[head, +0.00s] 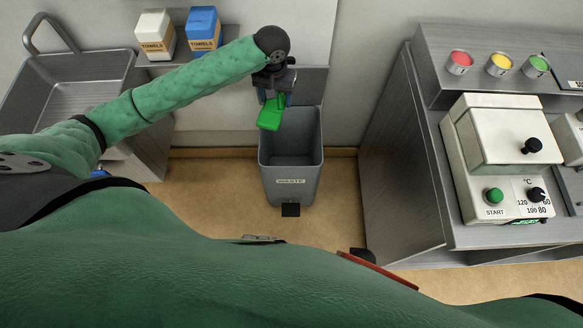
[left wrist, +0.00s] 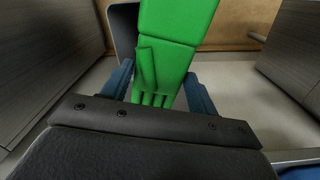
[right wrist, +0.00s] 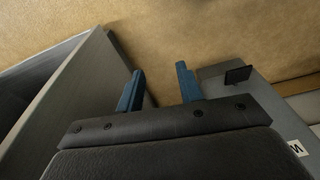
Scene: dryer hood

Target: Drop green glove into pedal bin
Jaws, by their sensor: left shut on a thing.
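The green glove (head: 270,116) hangs from my left gripper (head: 274,92), over the back left part of the pedal bin's opening. My left gripper is shut on the glove; the glove also shows between the blue fingers in the left wrist view (left wrist: 172,50). The grey pedal bin (head: 291,160) has a "WASTE" label, a black pedal at its front and its lid raised at the back. It stands on the floor, and its inside looks empty. My right gripper (right wrist: 158,90) is open and empty, with the bin's side and pedal to its right in the right wrist view.
A steel sink (head: 75,85) stands at the left. Two towel boxes (head: 180,35) sit on a ledge behind my left arm. Floor beside the bin is clear.

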